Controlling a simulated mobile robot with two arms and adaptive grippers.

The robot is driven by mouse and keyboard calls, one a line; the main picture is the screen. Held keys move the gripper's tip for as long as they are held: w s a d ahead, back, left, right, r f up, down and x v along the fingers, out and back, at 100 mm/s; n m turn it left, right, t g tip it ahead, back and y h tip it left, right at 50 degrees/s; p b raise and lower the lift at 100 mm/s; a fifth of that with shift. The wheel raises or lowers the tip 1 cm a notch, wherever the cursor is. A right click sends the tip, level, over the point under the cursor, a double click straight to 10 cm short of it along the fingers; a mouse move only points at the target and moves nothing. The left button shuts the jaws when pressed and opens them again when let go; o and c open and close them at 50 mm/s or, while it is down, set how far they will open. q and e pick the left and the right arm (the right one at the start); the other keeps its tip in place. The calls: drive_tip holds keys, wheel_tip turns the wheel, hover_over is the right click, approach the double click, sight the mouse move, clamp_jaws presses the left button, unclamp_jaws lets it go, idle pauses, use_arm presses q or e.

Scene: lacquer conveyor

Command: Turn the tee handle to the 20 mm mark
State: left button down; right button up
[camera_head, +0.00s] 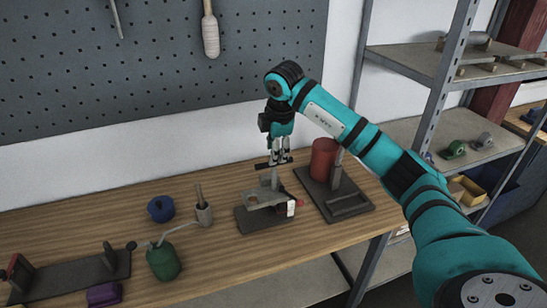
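The tee handle (261,166) is a dark crossbar on top of an upright grey stem, on a grey metal fixture (265,197) on the wooden bench. My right gripper (280,160) points down from above, with its fingertips at the crossbar. The fingers are close together, but I cannot tell whether they are closed on the bar. A small white plate with a red part (292,206) sits at the fixture's right side. The 20 mm mark is too small to make out. My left gripper is not in view.
A red cylinder (324,158) stands on a dark base right of the fixture. To the left are a blue round part (160,208), a grey holder (204,213), a green pot (163,262) and a purple block (104,294). A pegboard (120,70) stands behind.

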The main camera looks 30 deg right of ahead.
drive_tip(key=v, duration=0.8)
